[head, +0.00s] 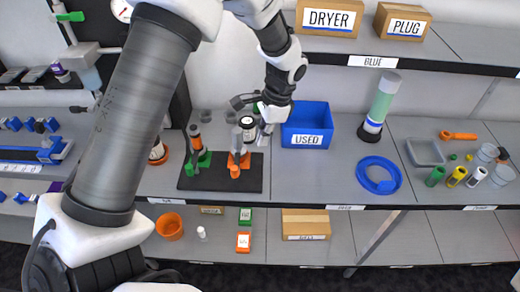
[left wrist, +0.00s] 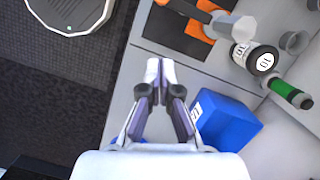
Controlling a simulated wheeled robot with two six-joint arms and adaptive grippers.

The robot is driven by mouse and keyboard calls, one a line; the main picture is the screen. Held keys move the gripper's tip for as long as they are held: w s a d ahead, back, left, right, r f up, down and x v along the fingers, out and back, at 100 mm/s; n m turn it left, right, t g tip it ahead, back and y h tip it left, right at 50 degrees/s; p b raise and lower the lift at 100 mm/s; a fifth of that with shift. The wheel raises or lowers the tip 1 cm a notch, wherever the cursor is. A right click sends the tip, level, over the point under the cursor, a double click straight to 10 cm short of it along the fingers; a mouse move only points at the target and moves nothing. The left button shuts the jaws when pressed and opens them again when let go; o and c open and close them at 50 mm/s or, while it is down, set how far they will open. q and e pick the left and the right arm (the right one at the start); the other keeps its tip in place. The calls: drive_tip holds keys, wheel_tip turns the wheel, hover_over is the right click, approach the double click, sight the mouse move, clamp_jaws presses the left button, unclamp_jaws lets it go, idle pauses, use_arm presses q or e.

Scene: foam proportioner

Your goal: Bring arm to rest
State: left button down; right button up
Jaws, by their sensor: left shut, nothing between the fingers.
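My left arm comes in from the left and bends over the shelf. My left gripper (head: 264,133) points down between the black mat and the blue USED bin (head: 307,140). In the left wrist view the two fingers of the left gripper (left wrist: 160,68) are together with nothing between them. The blue bin also shows there (left wrist: 232,122), beside the fingers on the right. My right gripper is in neither view.
A black mat (head: 222,186) holds a green stand (head: 200,160) and an orange stand (head: 238,163). A blue ring (head: 364,180) and a green-and-white cylinder (head: 381,103) stand right of the bin. DRYER (head: 328,18) and PLUG (head: 403,22) boxes sit on the upper shelf.

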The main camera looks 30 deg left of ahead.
use_arm(q)
drive_tip(key=s+d+f+n+g+h+b, duration=0.1)
drive_tip(key=s+d+f+n+b, duration=0.15)
drive_tip(key=s+f, duration=1.2)
drive_tip(key=s+d+f+n+g+h+b, duration=0.1)
drive_tip(key=s+d+f+n+b, duration=0.15)
drive_tip(key=s+f, duration=1.2)
drive_tip(key=w+n+t, duration=0.2)
drive_tip(key=w, duration=0.1)
drive_tip(key=w+n+t+p, duration=0.1)
drive_tip(key=w+t, duration=0.1)
drive_tip(key=shift+d+r, duration=0.2)
drive_tip(key=shift+r, duration=0.05)
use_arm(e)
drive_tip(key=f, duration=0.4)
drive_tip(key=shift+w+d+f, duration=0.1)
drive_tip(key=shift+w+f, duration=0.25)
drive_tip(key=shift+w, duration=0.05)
